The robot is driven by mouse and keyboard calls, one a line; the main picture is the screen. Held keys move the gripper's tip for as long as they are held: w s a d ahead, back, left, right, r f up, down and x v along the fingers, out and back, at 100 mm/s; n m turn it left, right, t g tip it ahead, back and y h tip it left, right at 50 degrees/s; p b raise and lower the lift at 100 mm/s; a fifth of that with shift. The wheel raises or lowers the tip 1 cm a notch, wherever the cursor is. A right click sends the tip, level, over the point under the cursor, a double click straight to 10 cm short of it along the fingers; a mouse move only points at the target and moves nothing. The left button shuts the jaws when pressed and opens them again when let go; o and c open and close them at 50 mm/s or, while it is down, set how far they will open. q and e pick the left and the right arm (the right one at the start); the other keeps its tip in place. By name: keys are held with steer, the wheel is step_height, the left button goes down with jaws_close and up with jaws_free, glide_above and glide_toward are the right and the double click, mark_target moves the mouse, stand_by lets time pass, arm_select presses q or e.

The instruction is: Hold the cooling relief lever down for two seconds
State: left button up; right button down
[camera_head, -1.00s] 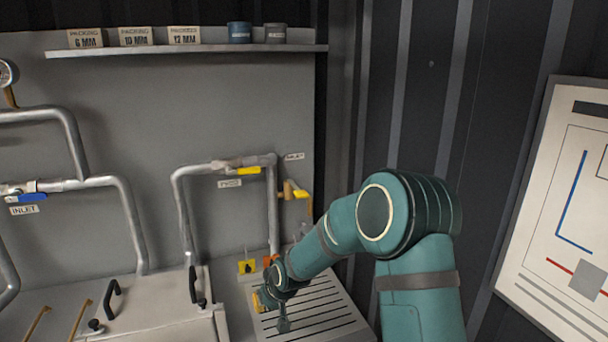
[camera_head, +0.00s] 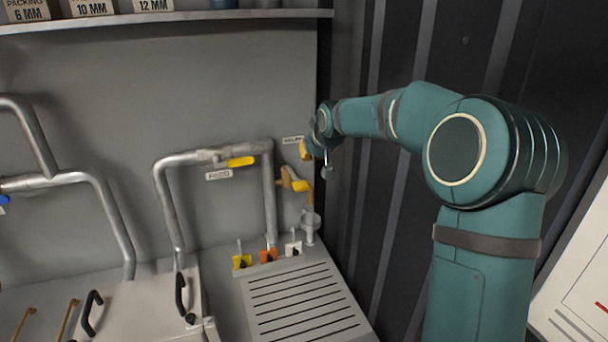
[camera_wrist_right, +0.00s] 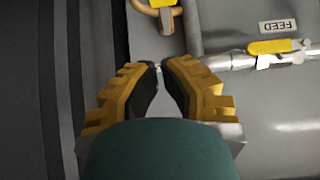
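A brass relief valve with a yellow lever (camera_head: 300,185) sits on the pipe below a small wall label that is too blurred to read for certain. Its brass and yellow parts show at the top edge of the right wrist view (camera_wrist_right: 162,4). My right gripper (camera_head: 306,151) is above this lever, close to the label and apart from the lever. My left gripper is in no view.
A pipe with a yellow FEED handle (camera_head: 240,161) runs left of the valve. Small toggles with yellow, orange and white tags (camera_head: 268,256) stand below, behind a slotted drain plate (camera_head: 305,300). A dark corrugated wall (camera_head: 400,50) is close on the right. A shelf (camera_head: 200,17) runs above.

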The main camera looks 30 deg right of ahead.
glide_above(304, 185)
step_height(304, 185, down, 7)
steer(key=shift+s+r, duration=0.1)
steer(key=shift+r, duration=0.1)
steer(key=f, duration=0.3)
steer(key=shift+w+f, duration=0.1)
steer(key=shift+w, duration=0.1)
steer(key=shift+f, duration=0.55)
